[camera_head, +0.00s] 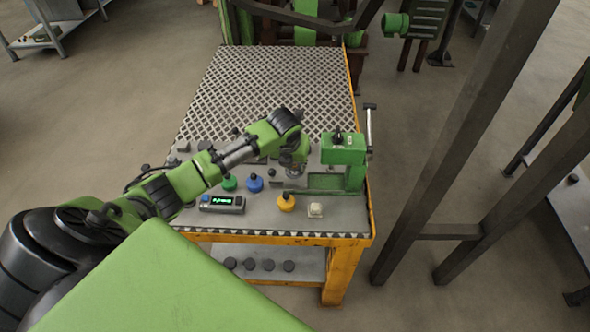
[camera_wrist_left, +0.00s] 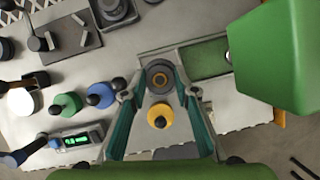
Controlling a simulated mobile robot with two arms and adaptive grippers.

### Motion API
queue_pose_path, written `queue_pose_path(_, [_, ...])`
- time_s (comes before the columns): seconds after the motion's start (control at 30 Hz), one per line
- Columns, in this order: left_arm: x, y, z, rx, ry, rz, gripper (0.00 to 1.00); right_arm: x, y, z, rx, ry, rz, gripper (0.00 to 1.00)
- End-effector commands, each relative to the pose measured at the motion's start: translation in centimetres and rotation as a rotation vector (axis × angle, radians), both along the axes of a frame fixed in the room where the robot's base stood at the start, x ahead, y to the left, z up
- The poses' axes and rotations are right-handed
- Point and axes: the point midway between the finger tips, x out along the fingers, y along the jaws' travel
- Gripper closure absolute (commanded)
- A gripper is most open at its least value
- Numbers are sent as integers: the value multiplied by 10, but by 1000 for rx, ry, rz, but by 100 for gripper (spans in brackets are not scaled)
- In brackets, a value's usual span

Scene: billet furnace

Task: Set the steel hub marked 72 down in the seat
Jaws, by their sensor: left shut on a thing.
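My left gripper (camera_head: 293,170) is over the table beside the green press (camera_head: 343,149). In the left wrist view my left gripper (camera_wrist_left: 160,83) is shut on a round dark steel hub (camera_wrist_left: 160,66) with a brass-coloured centre. I cannot read a number on the hub. The hub is just left of a green rectangular bed (camera_wrist_left: 203,61), part of which the press head hides. The bed also shows in the head view (camera_head: 327,181). I cannot make out the seat clearly, nor whether the hub touches anything below. My right gripper is not in view.
Yellow (camera_head: 286,203), blue (camera_head: 255,184) and green (camera_head: 229,183) knobbed pieces stand near the gripper. A box with a lit display (camera_head: 221,204) and a small pale block (camera_head: 315,210) are near the front edge. The far mesh tabletop (camera_head: 275,85) is clear.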

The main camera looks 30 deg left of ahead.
Motion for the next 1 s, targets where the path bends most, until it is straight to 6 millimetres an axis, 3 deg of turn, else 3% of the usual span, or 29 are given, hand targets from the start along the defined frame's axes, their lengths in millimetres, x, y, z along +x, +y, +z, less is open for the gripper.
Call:
queue_pose_path(0.17, [7,0,-6,0,-2,0,100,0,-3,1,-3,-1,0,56])
queue_pose_path(0.4, [6,0,-36,0,-1,0,100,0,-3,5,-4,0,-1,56])
queue_pose_path(0.7, [6,0,-38,1,-2,-1,100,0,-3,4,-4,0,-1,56])
queue_pose_path(0.73, [5,0,-39,1,1,-1,67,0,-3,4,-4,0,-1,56])
queue_pose_path(0.77, [6,0,-39,1,0,-1,60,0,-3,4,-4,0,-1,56])
queue_pose_path(0.8, [5,0,-39,1,0,-1,56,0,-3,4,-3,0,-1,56])
queue_pose_path(1.0, [6,0,-39,1,0,-1,56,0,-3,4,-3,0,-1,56])
